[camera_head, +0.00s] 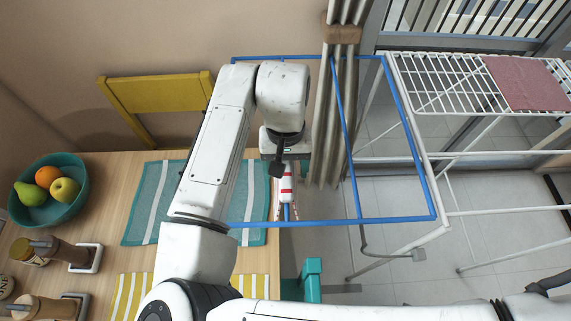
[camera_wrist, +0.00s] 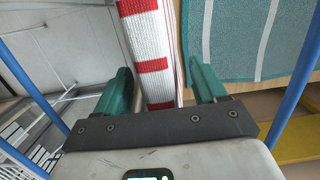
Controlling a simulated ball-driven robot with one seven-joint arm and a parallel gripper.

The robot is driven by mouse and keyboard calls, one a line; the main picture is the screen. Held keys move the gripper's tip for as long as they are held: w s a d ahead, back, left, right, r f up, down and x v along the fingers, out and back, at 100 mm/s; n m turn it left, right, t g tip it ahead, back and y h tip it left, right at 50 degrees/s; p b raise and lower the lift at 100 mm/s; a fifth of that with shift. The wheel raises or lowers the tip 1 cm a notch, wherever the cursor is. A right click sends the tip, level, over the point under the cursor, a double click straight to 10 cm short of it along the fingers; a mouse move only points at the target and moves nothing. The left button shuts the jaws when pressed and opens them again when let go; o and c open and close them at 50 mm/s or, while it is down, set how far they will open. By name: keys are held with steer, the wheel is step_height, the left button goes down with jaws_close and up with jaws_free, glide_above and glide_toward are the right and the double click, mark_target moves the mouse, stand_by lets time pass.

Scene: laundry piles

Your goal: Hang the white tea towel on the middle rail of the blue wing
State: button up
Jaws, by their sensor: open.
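The white tea towel with red bands (camera_head: 287,188) appears in the head view just below my gripper (camera_head: 284,168). It is a narrow strip lying along an inner rail (camera_head: 287,212) of the blue wing (camera_head: 410,135), with the rail's blue end showing beyond it. In the wrist view the towel (camera_wrist: 146,45) passes between the two teal fingers of my gripper (camera_wrist: 163,85). The fingers are apart, with a gap visible on the right side. The towel looks draped over the rail. Its lower hang and much of the wing's left side are hidden by my arm.
A white drying rack (camera_head: 440,80) with a dark red cloth (camera_head: 527,82) stands to the right. A wooden table (camera_head: 110,215) at left holds a fruit bowl (camera_head: 80,175), jars and striped mats. A yellow chair (camera_head: 155,95) and a curtain (camera_head: 335,110) are behind. Another blue rail (camera_head: 347,135) is bare.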

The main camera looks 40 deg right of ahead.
steer(key=r, duration=0.7)
steer(key=w+r, duration=0.1)
steer(key=r, duration=0.2)
steer(key=shift+d+r, duration=0.35)
steer(key=shift+r, duration=0.1)
